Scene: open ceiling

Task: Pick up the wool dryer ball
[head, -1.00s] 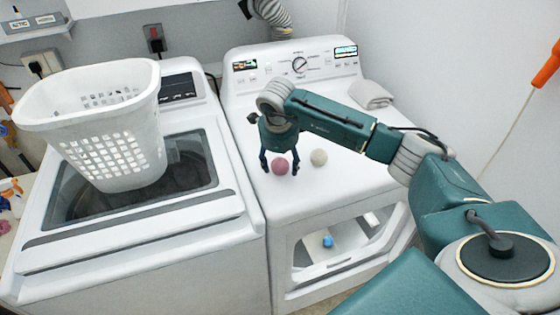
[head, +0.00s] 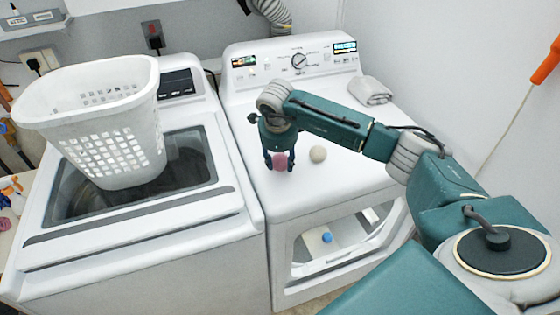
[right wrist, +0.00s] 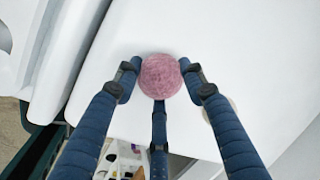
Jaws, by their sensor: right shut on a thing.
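A pink, fuzzy ball (head: 280,162) is between the fingers of my right gripper (head: 279,163), over the top of the right-hand white machine (head: 315,195). In the right wrist view the pink ball (right wrist: 160,76) sits between the blue fingertips of my right gripper (right wrist: 160,80), which are shut on it. A second, cream-coloured ball (head: 318,154) rests on the machine top just right of the gripper. In the right wrist view it is mostly hidden behind the right finger. My left gripper is not in view.
A white laundry basket (head: 105,150) stands on the left machine's lid. A folded grey towel (head: 370,91) lies at the back right of the right machine. The control panel (head: 300,65) rises behind. The machine top's front part is clear.

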